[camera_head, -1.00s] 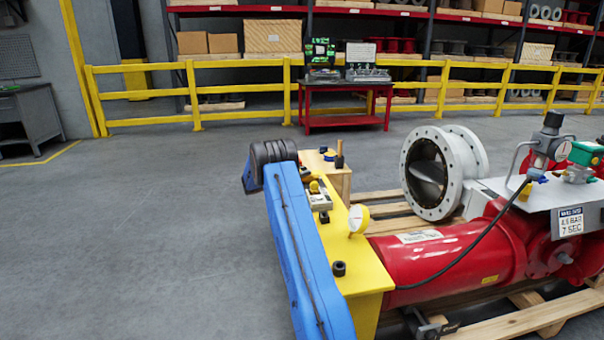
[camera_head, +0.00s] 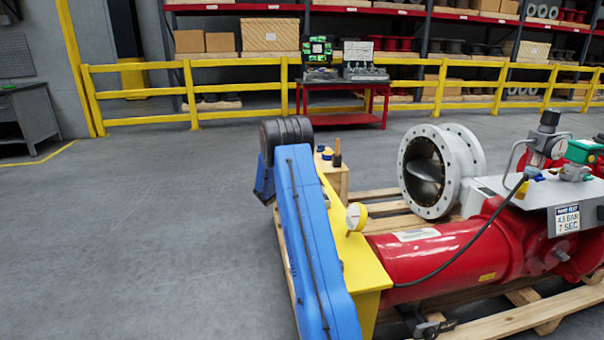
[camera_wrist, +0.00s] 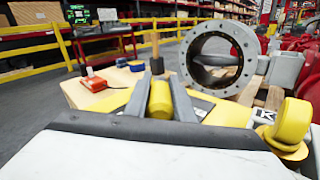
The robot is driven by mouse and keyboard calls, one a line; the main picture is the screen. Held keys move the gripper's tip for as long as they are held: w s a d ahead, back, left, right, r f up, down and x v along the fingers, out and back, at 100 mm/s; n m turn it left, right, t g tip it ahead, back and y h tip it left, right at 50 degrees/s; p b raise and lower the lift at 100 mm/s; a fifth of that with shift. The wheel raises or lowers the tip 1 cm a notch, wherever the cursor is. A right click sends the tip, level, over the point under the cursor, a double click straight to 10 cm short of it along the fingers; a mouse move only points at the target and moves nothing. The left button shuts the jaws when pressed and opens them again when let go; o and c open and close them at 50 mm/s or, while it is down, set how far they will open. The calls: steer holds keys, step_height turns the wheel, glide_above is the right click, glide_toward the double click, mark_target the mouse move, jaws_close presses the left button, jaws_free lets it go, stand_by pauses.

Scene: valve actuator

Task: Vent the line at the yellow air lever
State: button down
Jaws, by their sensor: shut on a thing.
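The yellow air lever (camera_wrist: 160,100) shows as a short yellow piece between the two grey fingers of my gripper (camera_wrist: 162,98) in the wrist view. The fingers are shut on it, one on each side. Only its top and near face show; its base is hidden by my gripper. In the head view my blue arm covers the lever and my gripper. The lever's turn angle cannot be told. A yellow-rimmed gauge (camera_head: 356,217) stands on the yellow end bracket (camera_head: 368,272); in the wrist view the gauge (camera_wrist: 290,128) is right of my gripper.
A red actuator cylinder (camera_head: 440,255) lies on a wooden pallet (camera_head: 510,322). A grey flanged valve (camera_head: 425,170) stands behind it. A black hose (camera_head: 470,258) runs along the cylinder. Floor at left is clear.

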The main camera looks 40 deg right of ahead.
steer(key=shift+r, duration=0.1)
steer(key=c, duration=1.5)
jaws_free()
steer(key=shift+a, duration=0.15)
steer(key=v, duration=1.7)
steer(key=shift+w+a, duration=0.1)
